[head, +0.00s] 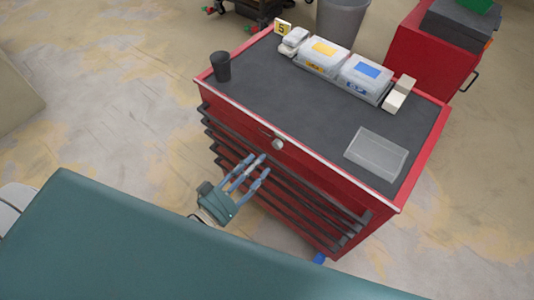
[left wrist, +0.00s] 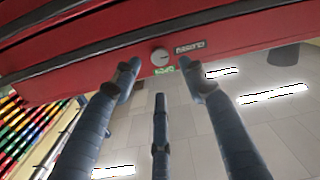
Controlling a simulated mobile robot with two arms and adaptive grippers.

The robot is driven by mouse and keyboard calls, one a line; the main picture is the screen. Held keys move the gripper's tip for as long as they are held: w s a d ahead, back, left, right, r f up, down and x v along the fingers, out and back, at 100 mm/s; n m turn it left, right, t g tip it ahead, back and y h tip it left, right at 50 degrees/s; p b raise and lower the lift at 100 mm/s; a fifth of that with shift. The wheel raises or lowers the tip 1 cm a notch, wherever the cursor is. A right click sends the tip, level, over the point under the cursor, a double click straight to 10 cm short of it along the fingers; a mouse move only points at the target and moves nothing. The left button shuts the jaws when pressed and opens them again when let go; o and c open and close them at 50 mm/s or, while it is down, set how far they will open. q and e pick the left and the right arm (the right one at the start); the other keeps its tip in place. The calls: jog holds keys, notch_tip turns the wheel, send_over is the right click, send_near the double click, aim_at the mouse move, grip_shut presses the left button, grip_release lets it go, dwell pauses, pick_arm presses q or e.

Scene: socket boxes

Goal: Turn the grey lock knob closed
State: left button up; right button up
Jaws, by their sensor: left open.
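The grey lock knob (head: 277,144) is a small round knob on the upper front of the red tool cabinet (head: 317,168). It also shows in the left wrist view (left wrist: 160,56), beside a dark label plate (left wrist: 190,47) and small green lettering that I cannot read. My left gripper (head: 258,166) is open and empty in front of the cabinet, just below and left of the knob in the head view. In the left wrist view its fingers (left wrist: 160,80) are spread, with the knob visible beyond the gap between two fingertips. They look apart from it. My right gripper is not in view.
Dark drawer handles (head: 300,196) run across the cabinet front below the knob. On the cabinet top are a black cup (head: 221,66), two lidded boxes (head: 364,78) in a tray and a clear empty container (head: 376,154). The top's middle is clear.

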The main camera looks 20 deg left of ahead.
pick_arm(q)
jog(key=shift+v, duration=2.3)
jog(key=s+a+f+g+y, duration=0.2)
jog(key=s+f+g, duration=0.1)
jog(key=f, duration=0.7)
jog(key=s+a+f+g+y+b, duration=0.1)
jog(key=s+a+f+g, duration=0.2)
jog(key=f, duration=0.8)
jog(key=s+f+g+y, duration=0.2)
jog(key=s+f, duration=0.2)
jog(key=f, duration=0.6)
jog(key=s+f+g, duration=0.4)
jog(key=s+f, duration=0.3)
jog(key=s, duration=0.3)
jog(key=s+f+m+g+y, duration=0.1)
jog(key=s+f+g, duration=0.3)
jog(key=s, duration=0.7)
notch_tip(320, 180, down, 3)
jog(key=shift+s+d+r+m+b, duration=0.1)
jog(key=shift+s+d+m+b, duration=0.15)
jog(key=shift+s+m+b, duration=0.1)
